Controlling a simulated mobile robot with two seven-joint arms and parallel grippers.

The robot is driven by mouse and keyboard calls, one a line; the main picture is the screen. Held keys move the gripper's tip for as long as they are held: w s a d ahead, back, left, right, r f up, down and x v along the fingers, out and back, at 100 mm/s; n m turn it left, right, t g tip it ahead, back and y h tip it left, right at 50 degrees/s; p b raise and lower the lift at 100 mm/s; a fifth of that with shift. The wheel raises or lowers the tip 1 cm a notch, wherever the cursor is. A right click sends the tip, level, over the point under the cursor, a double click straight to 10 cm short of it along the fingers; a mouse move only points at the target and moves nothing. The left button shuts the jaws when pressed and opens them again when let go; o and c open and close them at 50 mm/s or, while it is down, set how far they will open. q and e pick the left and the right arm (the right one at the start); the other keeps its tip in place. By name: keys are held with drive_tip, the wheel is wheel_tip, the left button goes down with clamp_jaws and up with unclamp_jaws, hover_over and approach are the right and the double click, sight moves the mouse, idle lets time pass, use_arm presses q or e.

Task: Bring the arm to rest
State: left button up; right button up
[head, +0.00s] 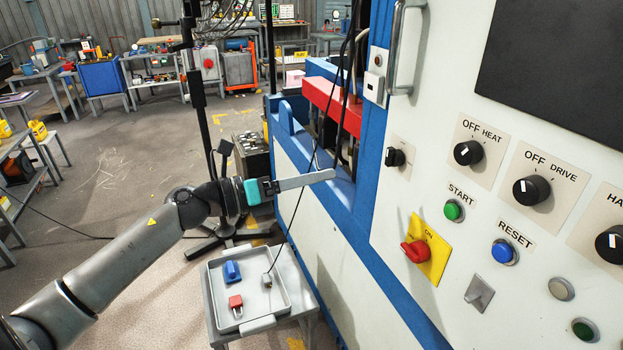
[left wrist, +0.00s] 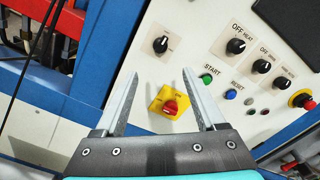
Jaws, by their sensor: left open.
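My left arm (head: 120,255) reaches in from the lower left in the head view. My left gripper (head: 325,176) is held in the air in front of the machine's blue frame, above and behind the small tray table. In the left wrist view the two fingers of the left gripper (left wrist: 163,90) are spread apart with nothing between them. Beyond them is the machine's white panel with the red rotary switch on a yellow plate (left wrist: 157,98). That switch also shows in the head view (head: 416,250). My right gripper is in neither view.
The white control panel (head: 430,150) with knobs and buttons fills the right side. A grey tray (head: 285,300) holds a blue item (head: 232,272), a red padlock-like item (head: 235,305) and a cable end. A dark stand (head: 205,130) rises behind the arm. Open floor (head: 110,165) lies left.

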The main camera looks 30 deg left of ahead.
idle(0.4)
use_arm(q)
drive_tip(key=a+f+n+t+y+b, duration=0.1)
drive_tip(key=a+f+n+y, duration=0.3)
drive_tip(key=f+n, duration=0.5)
drive_tip(key=a+f+n+t+y+b, duration=0.1)
drive_tip(key=a+f+n+y, duration=0.4)
drive_tip(key=f, duration=0.8)
drive_tip(key=s+f+n+g+y+b, duration=0.15)
drive_tip(key=s+f+n, duration=0.25)
drive_tip(key=f, duration=0.5)
drive_tip(key=s+f+n+g+p, duration=0.1)
drive_tip(key=s+f+n+g, duration=0.15)
drive_tip(key=f+n, duration=0.45)
drive_tip(key=s+d+f+n+g+y+b, duration=0.1)
drive_tip(key=s+d+f+n+g, duration=0.15)
drive_tip(key=s+f, duration=0.7)
drive_tip(key=s+d+f+n+g+b, duration=0.1)
drive_tip(key=s+d+f+n+g, duration=0.2)
drive_tip(key=s+f, duration=0.6)
drive_tip(key=s+d+f+n+g, duration=0.1)
drive_tip(key=s+d+f+g, duration=0.2)
drive_tip(key=s, duration=0.6)
drive_tip(key=s+d+f+n+g, duration=0.2)
drive_tip(key=s+d+f, duration=0.4)
drive_tip(key=s, duration=0.3)
drive_tip(key=shift+d+g+h+b, duration=0.35)
drive_tip(key=shift+d+g+b, duration=0.1)
drive_tip(key=shift+d, duration=0.45)
drive_tip(key=shift+n, duration=0.25)
